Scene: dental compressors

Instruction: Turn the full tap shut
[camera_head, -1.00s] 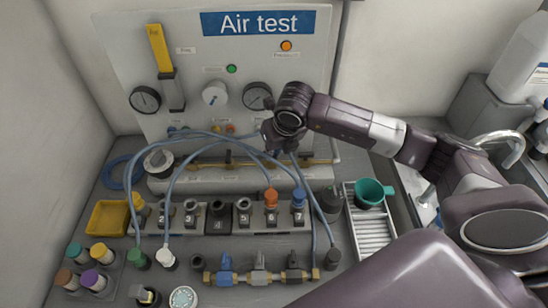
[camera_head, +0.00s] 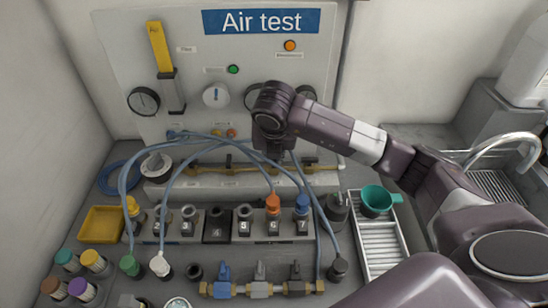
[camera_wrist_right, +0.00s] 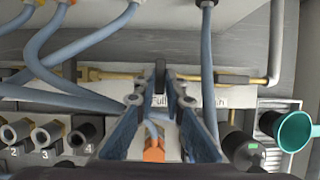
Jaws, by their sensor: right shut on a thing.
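A brass pipe (camera_head: 215,170) runs along the foot of the panel and carries small black tap handles. One black tap handle (camera_wrist_right: 160,74) stands upright between my right fingertips in the right wrist view. A label partly hidden by the fingers starts with "Fu", so this looks like the full tap. My right gripper (camera_wrist_right: 160,88) is shut on this handle. In the head view my right gripper (camera_head: 273,152) points down at the pipe, and its fingertips are hard to make out. Another black handle (camera_wrist_right: 70,68) stands to the left on the pipe. My left gripper is not in view.
Blue-grey hoses (camera_head: 165,205) arch close by and pass near my right gripper. A numbered row of sockets (camera_head: 218,222) stands in front. A teal cup (camera_head: 376,200) and a ribbed tray (camera_head: 382,250) are to the right. A valve row (camera_head: 260,288) lies nearest.

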